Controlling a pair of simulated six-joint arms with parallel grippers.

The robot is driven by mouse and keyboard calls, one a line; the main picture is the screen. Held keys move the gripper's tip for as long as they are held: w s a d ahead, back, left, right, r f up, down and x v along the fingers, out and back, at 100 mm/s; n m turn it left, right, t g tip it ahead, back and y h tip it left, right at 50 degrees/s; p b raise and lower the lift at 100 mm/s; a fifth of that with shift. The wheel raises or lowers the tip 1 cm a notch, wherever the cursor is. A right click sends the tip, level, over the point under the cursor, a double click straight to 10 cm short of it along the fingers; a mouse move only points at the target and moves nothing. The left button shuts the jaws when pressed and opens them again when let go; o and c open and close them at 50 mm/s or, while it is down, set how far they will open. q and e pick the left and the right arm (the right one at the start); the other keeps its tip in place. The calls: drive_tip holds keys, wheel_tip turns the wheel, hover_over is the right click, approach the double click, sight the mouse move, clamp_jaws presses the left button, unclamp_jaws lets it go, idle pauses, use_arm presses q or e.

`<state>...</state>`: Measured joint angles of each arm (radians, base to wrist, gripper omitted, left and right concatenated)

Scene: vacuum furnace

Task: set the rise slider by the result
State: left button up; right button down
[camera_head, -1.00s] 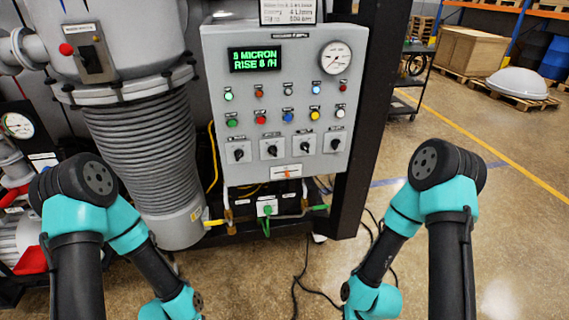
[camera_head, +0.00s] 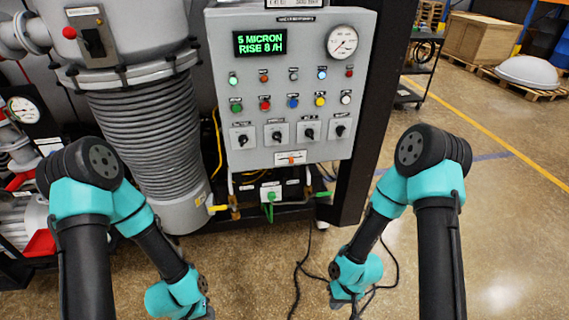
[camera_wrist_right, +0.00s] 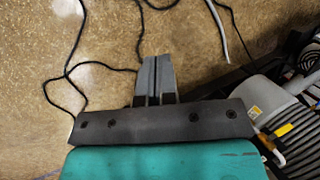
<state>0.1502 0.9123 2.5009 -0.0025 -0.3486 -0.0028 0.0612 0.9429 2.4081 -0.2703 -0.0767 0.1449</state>
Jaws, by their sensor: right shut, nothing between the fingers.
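The rise slider (camera_head: 291,157) is a small pale plate with an orange knob near its middle, low on the grey control panel (camera_head: 225,110). The green display (camera_head: 260,42) at the panel's top left reads 5 MICRON, RISE 8 /H. My right gripper is low, below and to the right of the panel, apart from the slider. In the right wrist view its fingers (camera_wrist_right: 154,68) are together with nothing between them, over the floor. My left arm comes down at the left; its gripper is not visible.
The panel also carries a round gauge (camera_head: 341,42), several coloured buttons and a row of black rotary knobs. Below it are a green-handled valve (camera_head: 270,197) and a yellow handle (camera_head: 218,208). A ribbed furnace column (camera_head: 145,135) stands left. Black cables (camera_head: 301,265) lie on the floor.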

drive_tip(key=w+a+r+n+t+h, duration=0.1)
drive_tip(key=w+a+r+n+h, duration=0.25)
drive_tip(key=w, duration=0.35)
drive_tip(key=w+a+r+n+t+h, duration=0.2)
drive_tip(key=w+n+h, duration=0.1)
drive_tip(key=w+h, duration=0.3)
drive_tip(key=w+a+r+n+t+h, duration=0.1)
drive_tip(key=w+a+r+n+h, duration=0.2)
drive_tip(key=w, duration=0.5)
drive_tip(key=w+a+r+t+h, duration=0.1)
drive_tip(key=w+a+r+t, duration=0.3)
drive_tip(key=a+r+t, duration=0.2)
drive_tip(key=w+a+r+t+h, duration=0.2)
drive_tip(key=w+a+r+t, duration=0.3)
drive_tip(key=a+r, duration=0.5)
drive_tip(key=shift+w+r+t, duration=0.15)
drive_tip(key=shift+r+t, duration=0.25)
drive_tip(key=shift+r, duration=0.4)
